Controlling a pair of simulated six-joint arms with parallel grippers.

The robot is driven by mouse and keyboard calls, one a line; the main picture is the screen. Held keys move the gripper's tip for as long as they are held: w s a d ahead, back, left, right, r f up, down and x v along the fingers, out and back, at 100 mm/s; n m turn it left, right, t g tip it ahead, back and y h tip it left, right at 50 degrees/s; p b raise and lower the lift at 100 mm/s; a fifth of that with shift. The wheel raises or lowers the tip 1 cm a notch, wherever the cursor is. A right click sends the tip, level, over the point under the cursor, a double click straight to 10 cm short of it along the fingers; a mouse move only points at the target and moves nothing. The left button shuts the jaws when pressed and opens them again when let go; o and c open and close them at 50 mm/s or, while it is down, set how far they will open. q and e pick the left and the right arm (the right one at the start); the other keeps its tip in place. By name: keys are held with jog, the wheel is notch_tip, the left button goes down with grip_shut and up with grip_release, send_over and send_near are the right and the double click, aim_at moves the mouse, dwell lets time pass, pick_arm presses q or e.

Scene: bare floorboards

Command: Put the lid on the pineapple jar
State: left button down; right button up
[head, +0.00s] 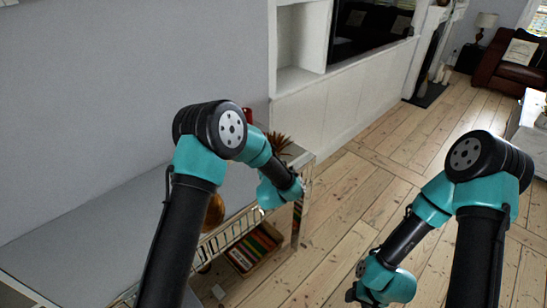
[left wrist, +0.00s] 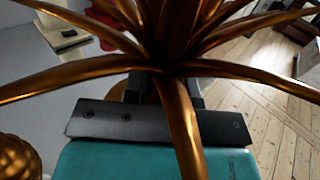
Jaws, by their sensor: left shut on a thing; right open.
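The lid is a spiky crown of golden-brown leaves. It fills the upper part of the left wrist view (left wrist: 180,62) and shows small and dark behind my left forearm in the head view (head: 279,142). My left gripper (left wrist: 165,88) is shut on the lid, its fingertips mostly hidden by the leaves. The pineapple jar (head: 214,213) is golden and stands on the grey surface, partly hidden by my left arm. Its textured side shows at the lower left of the left wrist view (left wrist: 19,160). The lid is apart from the jar. My right gripper (head: 354,291) is open, low over the floor.
The grey-topped cabinet (head: 85,225) runs along the wall, with a wire rail (head: 232,232) at its front. A basket of books (head: 253,248) sits below. A red object (head: 247,114) stands behind my left arm. The wooden floor (head: 345,190) is clear between my arms.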

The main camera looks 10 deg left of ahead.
dwell(0.4)
pick_arm(q)
jog(key=s+a+r+n+g+y, duration=0.4)
jog(key=s+r+y, duration=0.3)
jog(key=s, duration=0.5)
jog(key=s+a+r+n+g+y, duration=0.5)
jog(key=s+a+r+n+y, duration=0.2)
jog(key=s, duration=0.5)
jog(key=shift+a+r+n+g+y, duration=0.3)
jog(key=shift+r, duration=0.05)
jog(key=shift+w, duration=0.15)
jog(key=w+d+f+x, duration=0.1)
jog(key=x, duration=0.8)
jog(key=w+f+x, duration=0.1)
jog(key=w+x, duration=0.1)
jog(key=x, duration=0.8)
jog(key=shift+w, duration=0.25)
jog(key=shift+d+f, duration=0.15)
jog(key=shift+f, duration=0.35)
dwell(1.5)
